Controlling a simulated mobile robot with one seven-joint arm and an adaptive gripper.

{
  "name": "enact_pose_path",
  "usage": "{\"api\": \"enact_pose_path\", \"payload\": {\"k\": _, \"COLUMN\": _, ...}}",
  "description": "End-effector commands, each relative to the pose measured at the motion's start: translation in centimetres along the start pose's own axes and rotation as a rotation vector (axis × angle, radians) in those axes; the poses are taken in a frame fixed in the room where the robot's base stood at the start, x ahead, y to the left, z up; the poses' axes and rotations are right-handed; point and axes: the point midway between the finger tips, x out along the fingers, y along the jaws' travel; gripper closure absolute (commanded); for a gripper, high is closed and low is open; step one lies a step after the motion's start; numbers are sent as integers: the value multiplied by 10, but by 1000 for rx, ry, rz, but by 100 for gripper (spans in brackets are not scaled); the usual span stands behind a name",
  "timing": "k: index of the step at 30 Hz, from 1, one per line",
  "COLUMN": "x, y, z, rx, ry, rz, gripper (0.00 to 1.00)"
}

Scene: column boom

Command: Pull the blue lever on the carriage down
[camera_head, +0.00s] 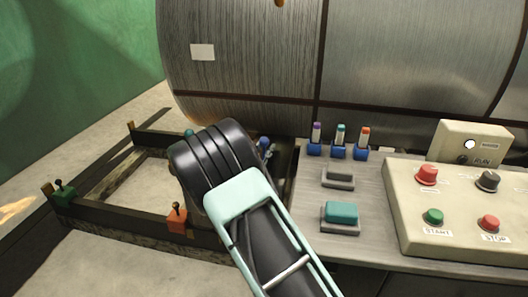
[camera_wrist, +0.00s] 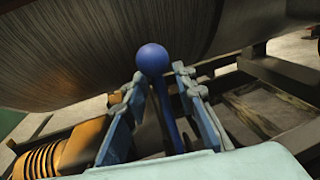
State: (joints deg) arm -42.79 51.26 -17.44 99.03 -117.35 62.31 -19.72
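The blue lever shows in the wrist view as a round blue ball knob (camera_wrist: 153,58) on a thin dark blue stem. My gripper (camera_wrist: 159,75) is open, with one pale blue finger on each side of the stem just below the knob. Gaps show between the fingers and the stem, so it does not look gripped. In the head view a small blue part (camera_head: 264,143), perhaps this lever, shows just right of my dark wrist. My arm hides my fingers and most of the carriage around there.
A large metal cylinder (camera_head: 250,60) hangs close behind the gripper. An orange lever (camera_head: 177,217) and a green lever (camera_head: 62,193) stand on the dark frame. A teal knob (camera_head: 189,132) shows behind my wrist. A control panel (camera_head: 450,205) with buttons is at right.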

Motion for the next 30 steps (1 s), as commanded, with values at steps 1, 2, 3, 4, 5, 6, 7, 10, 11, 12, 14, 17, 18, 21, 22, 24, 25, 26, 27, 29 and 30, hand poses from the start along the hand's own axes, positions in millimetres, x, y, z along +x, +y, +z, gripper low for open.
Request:
{"api": "enact_pose_path", "payload": {"k": 1, "x": 1, "y": 0, "z": 0, "rx": 0, "ry": 0, "rz": 0, "gripper": 75}}
{"api": "enact_pose_path", "payload": {"k": 2, "x": 1, "y": 0, "z": 0, "rx": -1, "ry": 0, "rz": 0, "gripper": 75}}
{"api": "enact_pose_path", "payload": {"k": 3, "x": 2, "y": 0, "z": 0, "rx": -1, "ry": 0, "rz": 0, "gripper": 75}}
{"api": "enact_pose_path", "payload": {"k": 4, "x": 2, "y": 0, "z": 0, "rx": -1, "ry": 0, "rz": 0, "gripper": 75}}
{"api": "enact_pose_path", "payload": {"k": 5, "x": 1, "y": 0, "z": 0, "rx": -1, "ry": 0, "rz": 0, "gripper": 75}}
{"api": "enact_pose_path", "payload": {"k": 6, "x": 1, "y": 0, "z": 0, "rx": -1, "ry": 0, "rz": 0, "gripper": 75}}
{"api": "enact_pose_path", "payload": {"k": 7, "x": 1, "y": 0, "z": 0, "rx": -1, "ry": 0, "rz": 0, "gripper": 75}}
{"api": "enact_pose_path", "payload": {"k": 10, "x": 1, "y": 0, "z": 0, "rx": -1, "ry": 0, "rz": 0, "gripper": 83}}
{"api": "enact_pose_path", "payload": {"k": 11, "x": 1, "y": 0, "z": 0, "rx": -1, "ry": 0, "rz": 0, "gripper": 86}}
{"api": "enact_pose_path", "payload": {"k": 12, "x": 1, "y": 0, "z": 0, "rx": -1, "ry": 0, "rz": 0, "gripper": 90}}
{"api": "enact_pose_path", "payload": {"k": 14, "x": 1, "y": 0, "z": 0, "rx": -1, "ry": 1, "rz": 0, "gripper": 97}}
{"api": "enact_pose_path", "payload": {"k": 17, "x": 1, "y": 0, "z": 0, "rx": -1, "ry": 1, "rz": 0, "gripper": 100}}
{"api": "enact_pose_path", "payload": {"k": 18, "x": 1, "y": 0, "z": 0, "rx": 0, "ry": 1, "rz": 0, "gripper": 100}}
{"api": "enact_pose_path", "payload": {"k": 21, "x": 1, "y": 0, "z": 0, "rx": 0, "ry": 1, "rz": 0, "gripper": 100}}
{"api": "enact_pose_path", "payload": {"k": 22, "x": 1, "y": 0, "z": 0, "rx": 0, "ry": 1, "rz": 0, "gripper": 100}}
{"api": "enact_pose_path", "payload": {"k": 24, "x": 1, "y": 0, "z": 0, "rx": 0, "ry": 1, "rz": 0, "gripper": 100}}
{"api": "enact_pose_path", "payload": {"k": 25, "x": 1, "y": 0, "z": 0, "rx": 0, "ry": 1, "rz": 0, "gripper": 100}}
{"api": "enact_pose_path", "payload": {"k": 26, "x": 1, "y": 0, "z": 0, "rx": 0, "ry": 1, "rz": 0, "gripper": 100}}
{"api": "enact_pose_path", "payload": {"k": 27, "x": 1, "y": 0, "z": 0, "rx": 0, "ry": 0, "rz": 0, "gripper": 100}}
{"api": "enact_pose_path", "payload": {"k": 29, "x": 0, "y": 1, "z": -1, "rx": 0, "ry": -1, "rz": 0, "gripper": 100}}
{"api": "enact_pose_path", "payload": {"k": 30, "x": 0, "y": 1, "z": -1, "rx": 0, "ry": -3, "rz": 1, "gripper": 100}}
